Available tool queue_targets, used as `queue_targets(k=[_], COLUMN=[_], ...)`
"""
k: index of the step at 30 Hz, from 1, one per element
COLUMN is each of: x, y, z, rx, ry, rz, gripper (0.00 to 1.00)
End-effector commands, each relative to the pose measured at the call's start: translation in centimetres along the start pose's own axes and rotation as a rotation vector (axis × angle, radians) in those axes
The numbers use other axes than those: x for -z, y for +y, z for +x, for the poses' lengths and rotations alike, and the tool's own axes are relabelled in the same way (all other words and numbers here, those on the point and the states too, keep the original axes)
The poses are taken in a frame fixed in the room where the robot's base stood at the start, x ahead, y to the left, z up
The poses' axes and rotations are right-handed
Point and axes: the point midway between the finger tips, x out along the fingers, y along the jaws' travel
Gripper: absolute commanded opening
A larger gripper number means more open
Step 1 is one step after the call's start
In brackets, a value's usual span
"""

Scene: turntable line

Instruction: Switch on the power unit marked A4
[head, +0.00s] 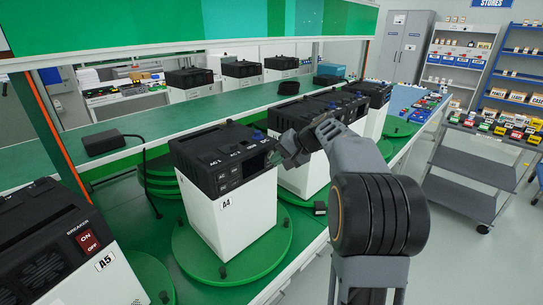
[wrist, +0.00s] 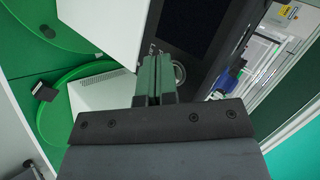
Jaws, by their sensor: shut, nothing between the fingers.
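The A4 power unit (head: 228,215) is a white box with a black top, standing on a green turntable (head: 190,262). Its A4 label is on the white side facing me. Outlets marked AC show on its black part; I cannot make out a power switch on it. My gripper (head: 277,157) is at the right side of its black top, close to it; I cannot tell if they touch. In the wrist view, my gripper (wrist: 156,68) is shut and empty, in front of a black panel (wrist: 190,25) with a dark screen and a round part partly hidden behind the fingers.
The A5 unit (head: 80,262), with a red ON/OFF breaker, stands at the front left. More units on turntables stand behind A4 to the right (head: 305,178). A black adapter (head: 103,144) with a cable lies on the green bench. A grey trolley (head: 475,165) stands at the right.

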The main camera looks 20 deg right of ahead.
Motion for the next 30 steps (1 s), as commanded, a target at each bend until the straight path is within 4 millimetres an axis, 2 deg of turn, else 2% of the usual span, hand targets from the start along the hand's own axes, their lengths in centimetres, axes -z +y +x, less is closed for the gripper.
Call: queue_targets(k=[17, 30], x=[0.1, -0.7], y=[-0.1, 0.7], z=[0.1, -0.9], rx=[0.0, 0.0], ry=[0.001, 0.0], rz=[0.0, 0.001], gripper=[0.0, 0.0])
